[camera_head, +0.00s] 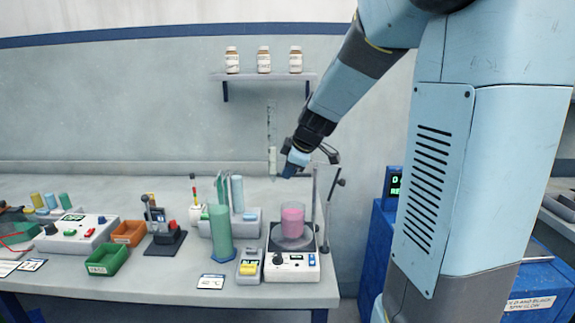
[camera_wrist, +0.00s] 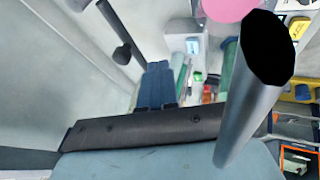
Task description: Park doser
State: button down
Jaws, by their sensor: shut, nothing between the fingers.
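My gripper (camera_head: 289,171) is shut and empty, its blue fingers pointing down in the air above the back of the bench. The closed fingers also show in the wrist view (camera_wrist: 157,82). No part is clearly recognisable as the doser. A dark jointed rod (camera_head: 332,205) with black knobs stands at the right of the hotplate (camera_head: 292,267), apart from my gripper. A pink-filled beaker (camera_head: 292,220) stands on the hotplate and shows in part at the top of the wrist view (camera_wrist: 230,8). A grey cylinder with a black end (camera_wrist: 250,95) is close to the wrist camera.
A green cylinder (camera_head: 220,232), a small yellow-topped box (camera_head: 249,266) and a black stand device (camera_head: 165,232) are left of the hotplate. Green (camera_head: 108,260) and orange (camera_head: 129,232) bins sit further left. A wall shelf (camera_head: 263,76) holds bottles.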

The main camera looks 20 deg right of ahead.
jog(key=shift+w+d+f, duration=0.15)
jog(key=shift+w+d, duration=0.1)
jog(key=shift+w, duration=0.2)
jog(key=shift+w+d+f, duration=0.15)
jog(key=shift+w+d, duration=0.05)
jog(key=shift+w, duration=0.2)
jog(key=shift+w+d, duration=0.15)
jog(key=shift+w, duration=0.45)
